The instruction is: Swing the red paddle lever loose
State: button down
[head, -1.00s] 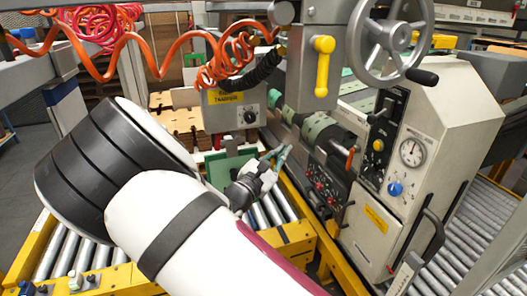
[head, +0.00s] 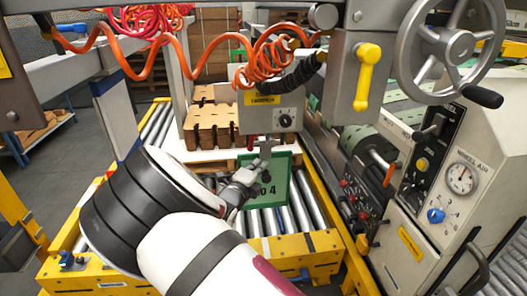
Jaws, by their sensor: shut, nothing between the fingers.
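A small red piece (head: 250,142), perhaps the paddle of the red lever, shows just under the grey control box (head: 284,120) with a yellow label and black knob. My gripper (head: 265,147) is shut and empty. Its tips are close beside the red piece, below the box. Whether they touch it I cannot tell, and part of the lever may be hidden behind the fingers. A second lever with an orange-red grip (head: 388,174) sticks out of the machine's side at the right, well apart from my gripper.
A green tray (head: 284,186) marked 04 lies under my gripper on the roller conveyor (head: 300,220). Stacked brown blanks (head: 215,128) stand behind. A yellow handle (head: 367,75), a handwheel (head: 445,45) and a gauge panel are at the right. Orange coiled hose hangs above.

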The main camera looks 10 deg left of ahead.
aim_at(251, 140)
jog(key=b+x, duration=0.2)
jog(key=x, duration=0.8)
jog(key=shift+s+a+r, duration=0.1)
jog(key=shift+a, duration=0.95)
jog(key=shift+s+a+r, duration=0.1)
jog(key=shift+a+r, duration=0.05)
jog(key=shift+a, duration=0.85)
